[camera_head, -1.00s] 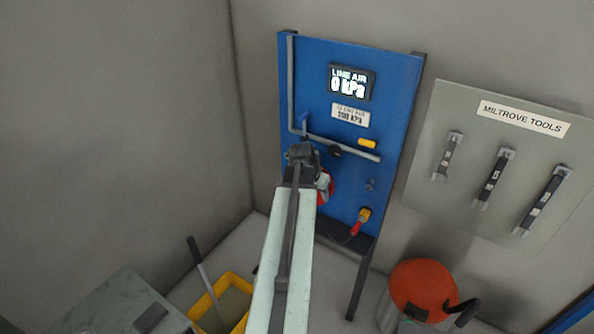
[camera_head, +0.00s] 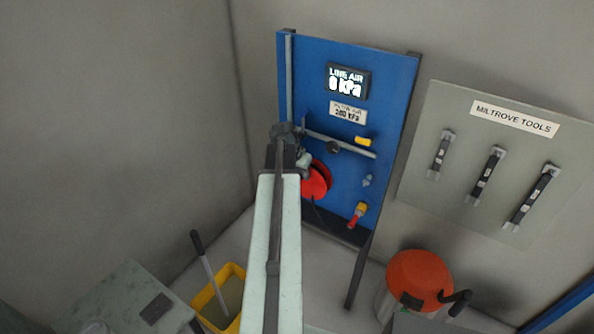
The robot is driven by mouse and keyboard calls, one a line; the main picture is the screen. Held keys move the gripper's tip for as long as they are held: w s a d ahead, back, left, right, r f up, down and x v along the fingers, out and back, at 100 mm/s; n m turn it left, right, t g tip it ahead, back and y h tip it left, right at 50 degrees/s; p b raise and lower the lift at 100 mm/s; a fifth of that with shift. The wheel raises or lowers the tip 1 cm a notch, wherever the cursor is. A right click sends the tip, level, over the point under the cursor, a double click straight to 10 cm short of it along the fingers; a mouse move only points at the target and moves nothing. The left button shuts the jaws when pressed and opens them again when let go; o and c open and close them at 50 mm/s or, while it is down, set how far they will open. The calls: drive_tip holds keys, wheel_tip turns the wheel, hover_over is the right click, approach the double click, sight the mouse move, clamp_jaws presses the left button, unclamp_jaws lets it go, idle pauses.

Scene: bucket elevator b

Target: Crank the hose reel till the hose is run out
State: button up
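The hose reel (camera_head: 317,181) is a red disc on the blue panel (camera_head: 395,100), partly hidden on its left by my arm. A thin dark hose or line runs below it toward a red and yellow fitting (camera_head: 357,215) at the panel's lower right. The reel's crank handle cannot be made out. My gripper (camera_head: 303,161) is at the far end of my arm, just upper left of the reel. Its fingers are too small and hidden to tell whether they are open or touch the reel.
A grey pipe (camera_head: 340,144) with a yellow handle (camera_head: 363,142) crosses the panel above the reel. The display (camera_head: 347,82) reads 0 kPa. A tool board (camera_head: 440,110) hangs at right. A red-lidded drum (camera_head: 420,275) and a yellow bucket (camera_head: 207,296) stand below.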

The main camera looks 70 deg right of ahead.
drive_tip(key=o, duration=0.9)
drive_tip(key=shift+w, duration=0.15)
drive_tip(key=shift+o, duration=0.2)
drive_tip(key=shift+r, duration=0.1)
drive_tip(key=s+p+v, duration=0.1)
drive_tip(key=p+v, duration=0.5)
drive_tip(key=shift+w+a+r, duration=0.2)
drive_tip(key=shift+w+r, duration=0.15)
drive_tip(key=shift+w, duration=0.1)
